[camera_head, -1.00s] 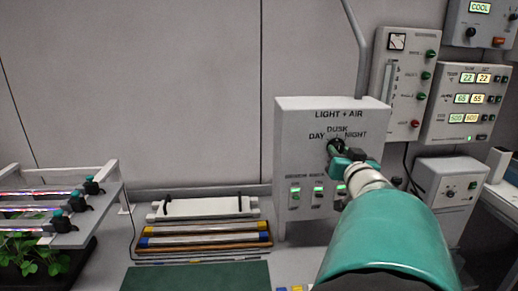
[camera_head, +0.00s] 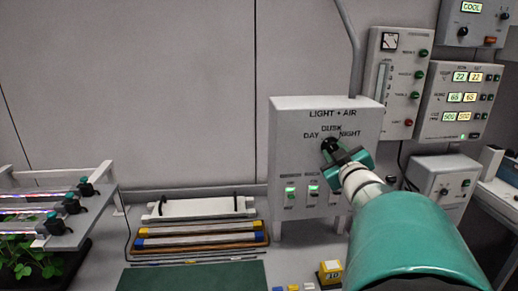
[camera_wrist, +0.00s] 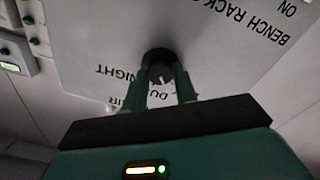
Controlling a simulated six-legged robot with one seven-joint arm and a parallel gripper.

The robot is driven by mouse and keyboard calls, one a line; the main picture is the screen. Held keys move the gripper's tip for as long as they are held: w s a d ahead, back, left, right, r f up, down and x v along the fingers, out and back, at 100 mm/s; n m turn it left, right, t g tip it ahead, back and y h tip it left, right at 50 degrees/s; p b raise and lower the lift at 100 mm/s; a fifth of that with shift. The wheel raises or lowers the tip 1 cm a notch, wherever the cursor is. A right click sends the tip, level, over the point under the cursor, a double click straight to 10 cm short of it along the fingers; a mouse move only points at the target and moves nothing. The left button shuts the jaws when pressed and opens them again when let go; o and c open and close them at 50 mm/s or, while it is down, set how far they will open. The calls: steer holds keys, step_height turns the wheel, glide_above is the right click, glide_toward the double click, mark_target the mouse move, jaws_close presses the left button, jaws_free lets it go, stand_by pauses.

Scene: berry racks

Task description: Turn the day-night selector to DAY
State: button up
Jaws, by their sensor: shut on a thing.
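The day-night selector (camera_head: 328,145) is a dark round knob on the grey LIGHT + AIR box (camera_head: 290,160), under the labels DAY, DUSK and NIGHT. My gripper (camera_head: 336,152) reaches it from the lower right, its fingers on the knob. In the wrist view the two green fingers of my gripper (camera_wrist: 166,90) close on the dark selector knob (camera_wrist: 158,62), which has a pale mark on its face. The box face fills the upper part of that view, with its lettering upside down. The fingers hide part of the knob, and I cannot tell which label it points at.
Small lit switches (camera_head: 290,192) sit below the selector on the same box. Instrument panels (camera_head: 462,100) hang at the right. A white lidded tray (camera_head: 200,207) and a green mat (camera_head: 190,276) lie on the bench at left. A plant rack (camera_head: 60,225) stands far left.

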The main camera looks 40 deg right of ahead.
steer(key=shift+n, duration=0.9)
steer(key=o, duration=1)
steer(key=shift+c, duration=0.2)
steer(key=shift+s, duration=0.1)
